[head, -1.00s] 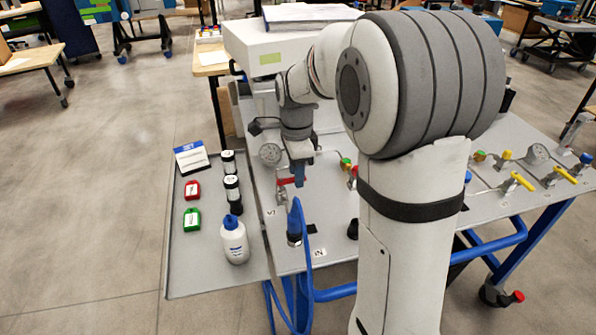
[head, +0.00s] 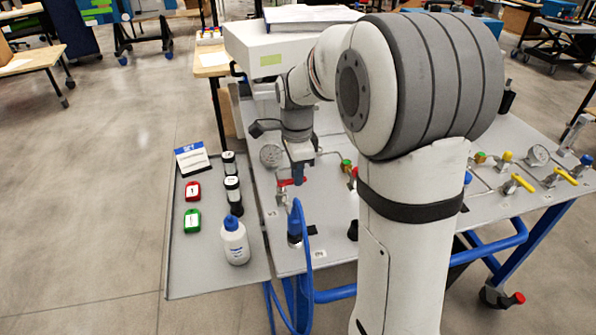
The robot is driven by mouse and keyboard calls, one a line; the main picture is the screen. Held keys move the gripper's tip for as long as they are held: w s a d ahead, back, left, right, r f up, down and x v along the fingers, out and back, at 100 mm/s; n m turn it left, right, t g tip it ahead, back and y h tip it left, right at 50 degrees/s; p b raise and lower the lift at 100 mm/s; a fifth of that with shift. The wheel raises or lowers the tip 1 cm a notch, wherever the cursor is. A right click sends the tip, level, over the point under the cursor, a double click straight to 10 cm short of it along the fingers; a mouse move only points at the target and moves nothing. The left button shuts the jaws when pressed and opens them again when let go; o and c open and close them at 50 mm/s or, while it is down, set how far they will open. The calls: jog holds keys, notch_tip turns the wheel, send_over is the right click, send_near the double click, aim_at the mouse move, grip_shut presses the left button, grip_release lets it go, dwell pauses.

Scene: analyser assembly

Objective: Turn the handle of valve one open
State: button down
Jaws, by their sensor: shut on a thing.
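A valve with a red handle (head: 285,183) stands on the left part of the grey panel, just below the round gauge (head: 271,155). My gripper (head: 298,180) points down at this valve and is shut on the red handle at its right end. The left end of the handle shows beside the fingers; the rest is hidden by them. The handle lies roughly across the panel, left to right. The lettering on the small label beside the valve is too small to read surely.
A blue hose (head: 295,228) rises close in front of my gripper. A side tray (head: 200,275) holds a white bottle (head: 235,240), dark jars, and red (head: 192,191) and green (head: 192,220) tags. Yellow-handled valves (head: 523,183) stand at the right.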

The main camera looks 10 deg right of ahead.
jog(key=n, duration=0.1)
jog(key=w+n+p, duration=0.1)
jog(key=n, duration=0.1)
jog(key=n+p, duration=0.1)
jog(key=shift+w+a+r, duration=0.1)
jog(key=shift+w+a, duration=0.05)
jog(key=shift+w, duration=0.1)
jog(key=n, duration=0.1)
jog(key=n+p, duration=0.1)
jog(key=n, duration=0.1)
jog(key=w+n, duration=0.1)
jog(key=n, duration=0.1)
jog(key=shift+w+a+p, duration=0.1)
jog(key=shift+a+p, duration=0.25)
jog(key=shift+a, duration=0.05)
jog(key=n, duration=0.2)
jog(key=a+n+p, duration=0.1)
jog(key=n, duration=0.1)
jog(key=shift+w+a, duration=0.15)
jog(key=shift+w, duration=0.25)
jog(key=shift+w+a+n+p, duration=0.1)
jog(key=shift+a+n+p, duration=0.2)
jog(key=shift+n, duration=0.9)
jog(key=shift+w+a+n+p, duration=0.15)
jog(key=shift+a+n, duration=0.25)
jog(key=shift+n, duration=0.8)
jog(key=shift+s, duration=0.1)
jog(key=c, duration=1.4)
grip_release()
